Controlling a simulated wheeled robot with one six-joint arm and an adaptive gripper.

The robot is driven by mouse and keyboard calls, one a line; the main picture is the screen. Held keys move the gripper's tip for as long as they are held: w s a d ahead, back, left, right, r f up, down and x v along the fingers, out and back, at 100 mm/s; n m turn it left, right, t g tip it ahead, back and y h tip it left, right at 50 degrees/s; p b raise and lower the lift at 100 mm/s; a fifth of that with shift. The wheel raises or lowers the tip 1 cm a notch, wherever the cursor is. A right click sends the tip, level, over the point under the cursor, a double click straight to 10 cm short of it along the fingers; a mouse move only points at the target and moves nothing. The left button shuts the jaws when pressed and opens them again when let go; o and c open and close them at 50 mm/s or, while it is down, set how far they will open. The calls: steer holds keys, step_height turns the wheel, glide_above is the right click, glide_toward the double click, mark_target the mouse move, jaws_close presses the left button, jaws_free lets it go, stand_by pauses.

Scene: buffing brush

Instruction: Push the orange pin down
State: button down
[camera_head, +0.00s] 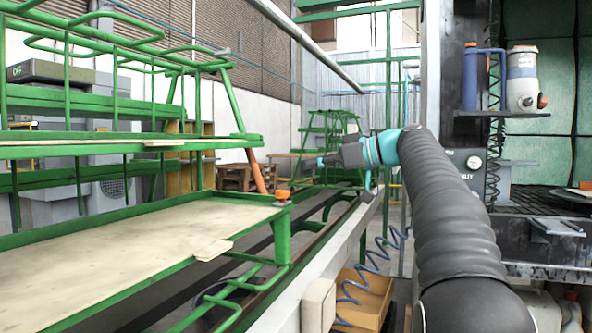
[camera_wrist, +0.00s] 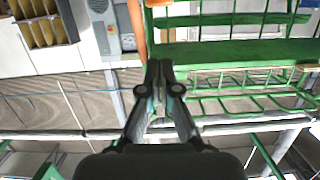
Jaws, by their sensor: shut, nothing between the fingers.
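The green rack's wooden shelf (camera_head: 110,240) fills the left. An orange post (camera_head: 257,178) leans behind the pin. A machine housing (camera_head: 520,240) stands on the right. A blue coiled hose (camera_head: 365,270) hangs below my arm. Open space lies between pin and gripper.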

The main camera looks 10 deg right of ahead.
steer(key=shift+v, duration=2.55)
steer(key=shift+r, duration=0.1)
steer(key=w+d+f+m+h, duration=0.2)
steer(key=d+f+m, duration=0.15)
steer(key=f, duration=0.25)
steer(key=w+d+f+m+h, duration=0.2)
steer(key=f+m, duration=0.3)
steer(key=s+f+m+g+h, duration=0.1)
steer(key=s+f+m+h, duration=0.35)
steer(key=f, duration=0.65)
steer(key=s+a+f+h, duration=0.1)
steer(key=s+a+f, duration=0.4)
steer(key=s, duration=0.6)
steer(key=s+a+f+n+g+h, duration=0.1)
steer(key=s+a+f+h, duration=0.1)
steer(key=s+a+f, duration=0.2)
steer(key=s+a+f+n+g+h, duration=0.1)
steer(key=s+a+f, duration=0.4)
steer(key=s, duration=1.3)
steer(key=shift+a+f, duration=0.35)
steer(key=shift+f, duration=1.95)
